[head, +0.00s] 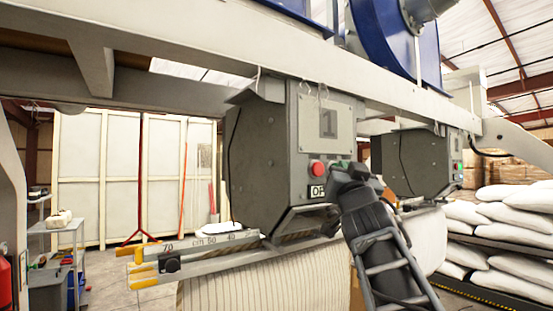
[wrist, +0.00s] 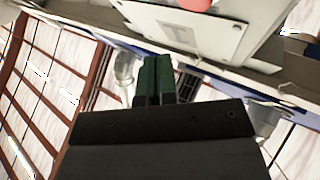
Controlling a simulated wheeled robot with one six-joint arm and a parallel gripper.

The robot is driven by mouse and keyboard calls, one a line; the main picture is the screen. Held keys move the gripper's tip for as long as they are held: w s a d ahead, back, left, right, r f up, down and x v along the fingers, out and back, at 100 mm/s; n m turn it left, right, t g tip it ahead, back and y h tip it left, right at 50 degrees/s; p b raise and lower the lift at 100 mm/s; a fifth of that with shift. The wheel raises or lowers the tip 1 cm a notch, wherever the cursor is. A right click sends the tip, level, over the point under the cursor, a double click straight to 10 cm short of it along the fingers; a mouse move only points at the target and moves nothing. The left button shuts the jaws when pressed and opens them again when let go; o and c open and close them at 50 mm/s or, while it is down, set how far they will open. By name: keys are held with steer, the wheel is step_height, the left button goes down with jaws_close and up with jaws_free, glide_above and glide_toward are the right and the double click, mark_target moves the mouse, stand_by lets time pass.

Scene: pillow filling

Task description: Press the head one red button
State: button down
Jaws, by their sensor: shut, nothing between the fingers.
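The head one unit is a grey box with a plate marked 1 (head: 327,122) on its front. Its red button (head: 318,169) sits below that plate, at the left of the front panel. The button also shows, cut off, at the top edge of the wrist view (wrist: 196,4). My gripper (head: 341,172) is close to the panel, just right of the red button and apart from it in the picture. It partly covers the label and a green button beside it. In the wrist view my fingers (wrist: 153,62) are shut together and empty. Whether the tips touch the panel cannot be told.
A second grey head unit (head: 412,165) hangs to the right. A beam (head: 240,50) runs above both. A striped pillow (head: 260,280) and a scale arm with yellow ends (head: 190,247) are below. Stacked white sacks (head: 510,220) stand at right; a shelf cart (head: 62,230) at left.

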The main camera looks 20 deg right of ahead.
mark_target(320, 171)
steer(key=s+d+f+m+g+h, duration=0.25)
steer(key=s+d+m+g, duration=0.3)
steer(key=d+m, duration=0.4)
steer(key=s+d+f+m+g+h, duration=0.1)
steer(key=s+d+f+m+g, duration=0.3)
steer(key=s+d+m, duration=0.5)
steer(key=w+a+r+m+t+y, duration=0.2)
steer(key=w+a+m+t+y, duration=0.1)
steer(key=a+y, duration=0.5)
steer(key=w+a+r+m+t+y, duration=0.2)
steer(key=w+a+m+t+y, duration=0.1)
steer(key=a+y, duration=0.6)
steer(key=shift+r+m+t, duration=0.3)
steer(key=shift+m+t, duration=0.45)
steer(key=shift+t, duration=0.1)
steer(key=shift+w+d, duration=0.1)
steer(key=shift+w, duration=0.05)
steer(key=w+p, duration=0.1)
steer(key=w, duration=0.3)
steer(key=w+a+r+p, duration=0.1)
steer(key=w+p, duration=0.1)
steer(key=w, duration=0.3)
steer(key=w+a+p, duration=0.1)
steer(key=w, duration=0.3)
steer(key=shift+w+a+r, duration=0.1)
steer(key=shift+w+r, duration=0.15)
steer(key=shift+w, duration=0.1)
